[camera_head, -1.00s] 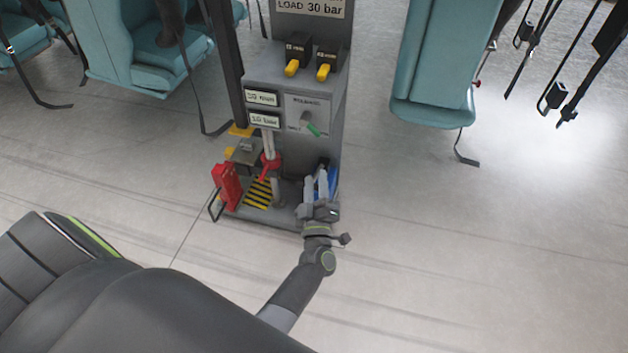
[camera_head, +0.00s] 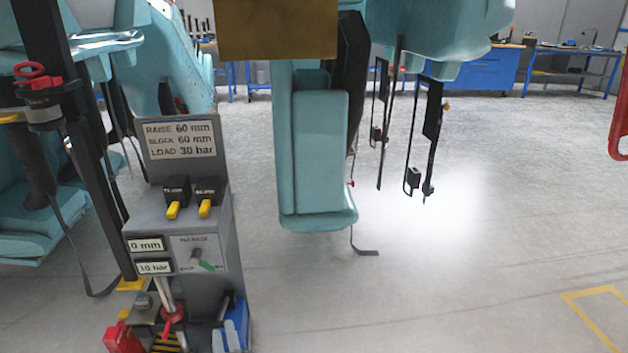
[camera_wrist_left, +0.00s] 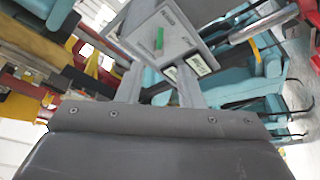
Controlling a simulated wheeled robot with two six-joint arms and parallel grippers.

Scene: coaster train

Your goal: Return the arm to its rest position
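A blue item lies beside or behind the tips. In the left wrist view the two fingers of my left gripper (camera_wrist_left: 159,88) stand apart with nothing visible held between them. Beyond them is the console's panel with its green-tipped lever (camera_wrist_left: 159,38). The rest of the left arm is out of the head view. My right gripper is not in view.
The console carries yellow-handled valves (camera_head: 173,210), displays and a sign (camera_head: 180,139). A red-handled part (camera_head: 173,318) and a red block (camera_head: 124,340) stand at its foot. Teal seats (camera_head: 314,150) with dangling straps hang behind. Open floor (camera_head: 450,270) lies to the right.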

